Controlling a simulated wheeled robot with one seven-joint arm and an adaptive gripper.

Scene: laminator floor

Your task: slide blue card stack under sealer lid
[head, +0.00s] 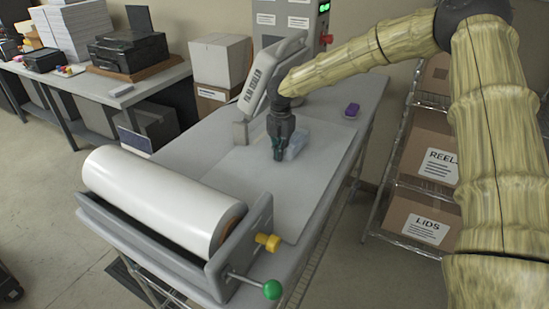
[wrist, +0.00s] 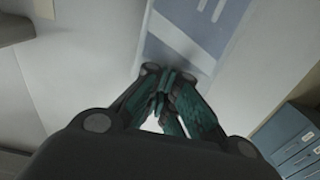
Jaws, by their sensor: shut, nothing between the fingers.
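The blue card stack (head: 297,144) lies on the pale worktop, partly hidden behind my gripper in the head view. In the wrist view the blue card stack (wrist: 192,30) shows as a pale blue face with white stripes, running off the top edge. My gripper (head: 278,158) points down at the stack's near-left side. Its green-padded fingers (wrist: 165,85) are shut and empty, with tips close to the stack's edge; I cannot tell whether they touch it. The grey film sealer lid (head: 264,78) stands raised and slanted beyond my gripper.
A large white film roll (head: 160,198) in a grey cradle fills the table's near end, with a yellow knob (head: 268,242) and green-ended handle (head: 272,289). A small purple block (head: 352,110) lies at the far right. Shelves with boxes (head: 418,214) stand right.

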